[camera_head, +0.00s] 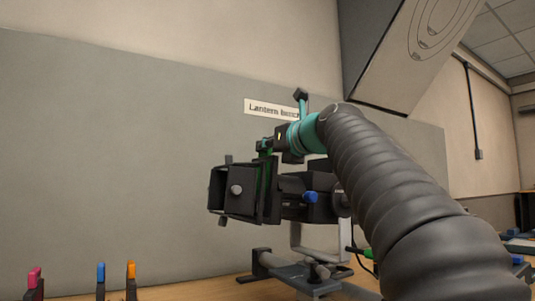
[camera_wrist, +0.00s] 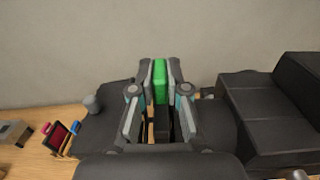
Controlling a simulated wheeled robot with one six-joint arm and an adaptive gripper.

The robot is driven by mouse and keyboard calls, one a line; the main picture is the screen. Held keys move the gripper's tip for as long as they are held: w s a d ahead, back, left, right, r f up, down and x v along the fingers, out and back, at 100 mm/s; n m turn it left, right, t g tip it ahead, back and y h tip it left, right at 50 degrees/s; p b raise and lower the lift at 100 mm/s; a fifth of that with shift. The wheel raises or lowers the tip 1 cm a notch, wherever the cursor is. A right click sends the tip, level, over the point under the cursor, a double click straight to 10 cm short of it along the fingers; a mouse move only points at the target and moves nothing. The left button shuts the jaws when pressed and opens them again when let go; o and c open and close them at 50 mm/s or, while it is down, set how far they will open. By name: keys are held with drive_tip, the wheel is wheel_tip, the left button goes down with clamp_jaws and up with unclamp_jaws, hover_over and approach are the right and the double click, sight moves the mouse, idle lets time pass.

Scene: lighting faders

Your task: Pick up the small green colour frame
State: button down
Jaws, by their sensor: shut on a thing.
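The small green colour frame shows as a green tab (camera_wrist: 160,82) between the fingers in the wrist view. My gripper (camera_wrist: 160,68) is shut on this tab from both sides. In the head view my gripper (camera_head: 264,147) is at the top of the black lantern (camera_head: 238,192), and a thin green strip (camera_head: 264,176) shows below it between dark plates. The frame's lower part is hidden by the lantern and fingers. I cannot tell whether it sits fully in the lantern's slot or is partly lifted.
Pink (camera_head: 35,278), blue (camera_head: 101,272) and orange (camera_head: 131,270) tabs stand at the lower left. The lantern is on a grey stand (camera_head: 312,279) on the wooden bench. A blue knob (camera_head: 310,197) sticks out of its side. A large grey hood (camera_head: 400,55) hangs at upper right.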

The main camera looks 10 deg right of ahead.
drive_tip(key=r, duration=0.2)
drive_tip(key=r+p, duration=0.1)
drive_tip(key=r, duration=0.1)
drive_tip(key=shift+d+p, duration=0.2)
drive_tip(key=shift+p, duration=0.1)
drive_tip(key=b+v, duration=0.2)
drive_tip(key=v, duration=1.2)
drive_tip(key=shift+f, duration=0.2)
